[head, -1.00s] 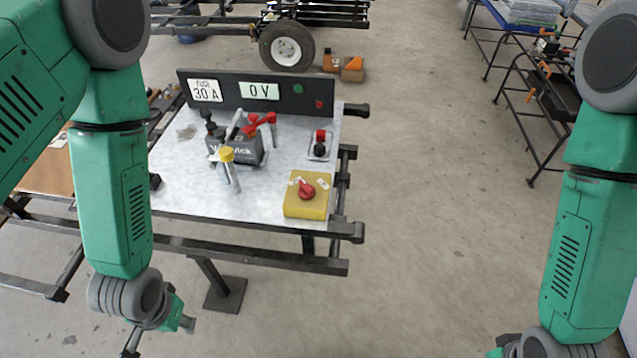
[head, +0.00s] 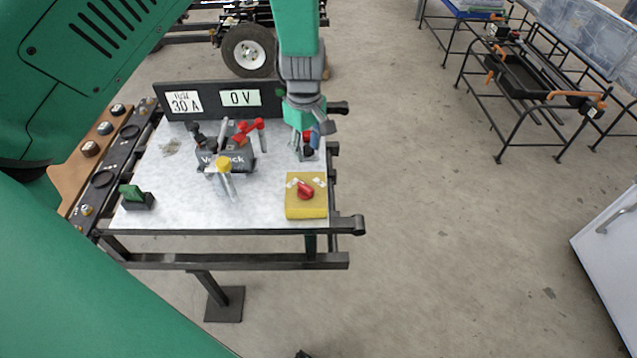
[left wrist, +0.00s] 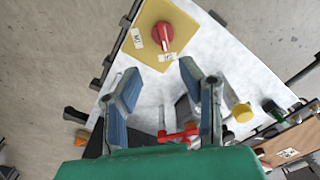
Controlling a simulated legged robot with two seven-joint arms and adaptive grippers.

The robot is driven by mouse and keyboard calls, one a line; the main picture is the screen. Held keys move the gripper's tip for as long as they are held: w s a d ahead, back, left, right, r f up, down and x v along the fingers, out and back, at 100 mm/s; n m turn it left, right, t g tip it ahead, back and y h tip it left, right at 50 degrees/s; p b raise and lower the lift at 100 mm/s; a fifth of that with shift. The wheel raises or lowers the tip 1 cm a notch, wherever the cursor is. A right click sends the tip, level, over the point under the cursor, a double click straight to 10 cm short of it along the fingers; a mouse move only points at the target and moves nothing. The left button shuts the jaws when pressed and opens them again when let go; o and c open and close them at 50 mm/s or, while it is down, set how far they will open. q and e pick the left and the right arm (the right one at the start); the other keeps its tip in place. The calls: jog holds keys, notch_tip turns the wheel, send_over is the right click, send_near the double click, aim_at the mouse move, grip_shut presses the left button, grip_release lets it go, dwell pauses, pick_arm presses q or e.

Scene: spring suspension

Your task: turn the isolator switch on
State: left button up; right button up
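The isolator switch is a yellow box (head: 305,208) with a red knob (head: 305,190) on top, at the table's front right corner. Two small white labels sit by the knob, too small to read surely. In the left wrist view the red knob (left wrist: 163,36) and yellow box (left wrist: 151,17) are beyond the fingertips. My left gripper (head: 311,145) hangs over the table's right side, behind the yellow box and apart from it. In the left wrist view my left gripper (left wrist: 156,80) has its blue-padded fingers spread, with nothing between them. My right gripper is out of view.
A battery (head: 222,157) with red and black clamps and a yellow-capped part stands mid-table. A dark panel (head: 212,100) reading "30 A" and "0 V" runs along the back. A green switch (head: 133,193) sits front left.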

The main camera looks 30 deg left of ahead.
aim_at(305, 185)
pick_arm(q)
jog(key=f, duration=0.7)
jog(key=a+f, duration=0.1)
jog(key=f, duration=0.3)
jog(key=shift+s+f+b, duration=0.1)
jog(key=shift+f+b, duration=0.25)
jog(key=shift+d+f, duration=0.15)
jog(key=shift+f, duration=0.45)
jog(key=shift+d+f, duration=0.1)
jog(key=shift+c, duration=0.3)
grip_shut()
